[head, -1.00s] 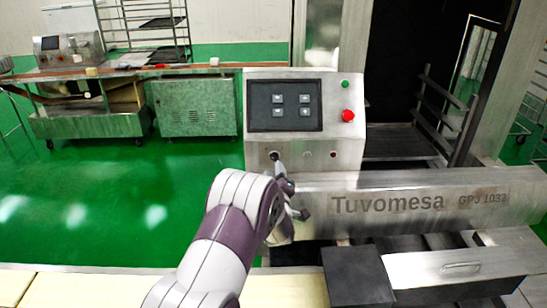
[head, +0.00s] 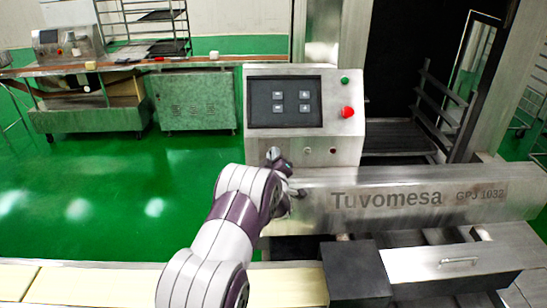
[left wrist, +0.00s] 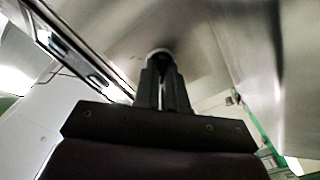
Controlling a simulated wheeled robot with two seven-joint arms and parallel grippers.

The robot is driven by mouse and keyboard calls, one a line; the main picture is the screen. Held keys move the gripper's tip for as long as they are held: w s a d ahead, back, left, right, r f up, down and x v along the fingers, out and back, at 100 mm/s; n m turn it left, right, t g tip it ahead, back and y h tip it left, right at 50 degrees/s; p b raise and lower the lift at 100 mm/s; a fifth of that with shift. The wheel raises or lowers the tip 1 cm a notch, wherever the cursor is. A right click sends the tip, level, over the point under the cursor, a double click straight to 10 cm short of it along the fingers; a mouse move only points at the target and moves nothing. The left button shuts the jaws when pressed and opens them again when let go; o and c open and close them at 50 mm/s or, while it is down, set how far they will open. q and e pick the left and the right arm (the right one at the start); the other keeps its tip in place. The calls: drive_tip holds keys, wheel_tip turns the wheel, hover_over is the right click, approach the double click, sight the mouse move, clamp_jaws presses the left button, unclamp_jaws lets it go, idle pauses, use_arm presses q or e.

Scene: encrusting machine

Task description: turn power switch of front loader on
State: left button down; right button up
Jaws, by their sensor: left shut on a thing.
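The front loader's control box stands in the middle of the head view, with a dark screen and a steel front (head: 345,149). In the left wrist view, the two dark fingers (left wrist: 163,82) are close together on the knob (left wrist: 158,51), whose pale rim shows just past the fingertips. The switch's setting cannot be seen. My right gripper is not in view.
A red button (head: 348,113) and a green button (head: 345,80) sit right of the screen (head: 285,101). The steel "Tuvomesa" beam (head: 420,197) runs to the right, just below the box. A dark block (head: 356,272) stands in front. The green floor at left is open.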

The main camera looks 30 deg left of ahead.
use_arm(q)
drive_tip(key=shift+f, duration=0.1)
drive_tip(key=shift+m+b, duration=0.55)
drive_tip(key=shift+m, duration=0.05)
drive_tip(key=shift+d+m+b, duration=0.1)
drive_tip(key=shift+m+b, duration=0.65)
drive_tip(key=shift+m, duration=0.45)
drive_tip(key=m+b, duration=0.1)
drive_tip(key=m, duration=0.1)
drive_tip(key=shift+m, duration=0.4)
drive_tip(key=m+b, duration=0.1)
drive_tip(key=m, duration=0.1)
drive_tip(key=shift+w+d+m, duration=0.1)
drive_tip(key=shift+m, duration=0.2)
drive_tip(key=m, duration=0.4)
drive_tip(key=shift+d+m, duration=0.1)
drive_tip(key=shift+m, duration=0.2)
drive_tip(key=shift+w+m, duration=0.1)
drive_tip(key=shift+m, duration=2.1)
